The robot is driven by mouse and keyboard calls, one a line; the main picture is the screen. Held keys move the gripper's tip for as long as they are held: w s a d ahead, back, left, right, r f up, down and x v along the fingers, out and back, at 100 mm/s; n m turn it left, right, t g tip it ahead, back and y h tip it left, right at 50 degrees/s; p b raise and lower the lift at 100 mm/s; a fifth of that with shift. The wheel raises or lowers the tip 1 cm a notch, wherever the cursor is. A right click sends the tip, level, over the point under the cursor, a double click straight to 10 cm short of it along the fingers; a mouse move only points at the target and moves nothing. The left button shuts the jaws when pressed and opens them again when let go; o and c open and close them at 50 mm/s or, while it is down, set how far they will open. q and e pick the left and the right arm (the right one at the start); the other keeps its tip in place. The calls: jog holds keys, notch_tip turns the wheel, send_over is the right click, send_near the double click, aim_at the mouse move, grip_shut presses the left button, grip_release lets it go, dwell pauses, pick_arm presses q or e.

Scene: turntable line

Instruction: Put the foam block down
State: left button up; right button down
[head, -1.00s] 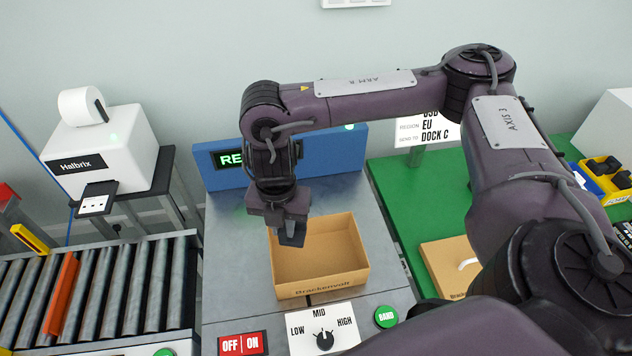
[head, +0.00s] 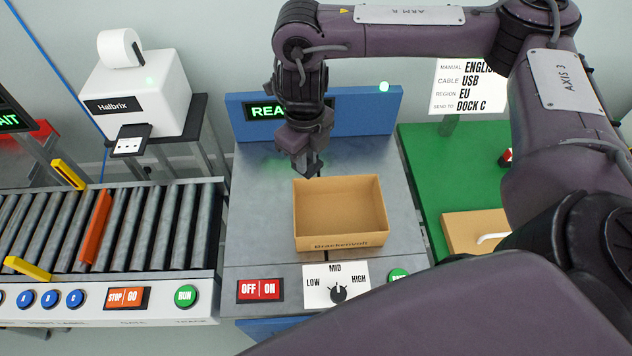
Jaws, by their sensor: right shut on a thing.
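My right gripper (head: 309,163) points down just beyond the far left edge of the open cardboard box (head: 341,228). It is shut on a small dark piece, which I take to be the foam block (head: 315,165); the jaws hide much of it. The tip of the piece shows slightly above the box's back rim. The box stands on the grey metal bench and its visible inside is empty. My left gripper is not in view.
A blue panel with a green-lit display (head: 268,112) stands behind. The roller conveyor (head: 130,225) with an orange bar is at left, the label printer (head: 140,90) behind it. A green table (head: 440,180) is at right. Bare bench lies left of the box.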

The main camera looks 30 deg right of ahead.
notch_tip(320, 180, down, 16)
jog(key=b, duration=0.3)
jog(key=shift+r, duration=0.2)
jog(key=shift+f+b, duration=0.6)
jog(key=shift+b, duration=0.15)
jog(key=c, duration=1.3)
grip_release()
jog(key=shift+c, duration=0.2)
jog(key=shift+r, duration=0.1)
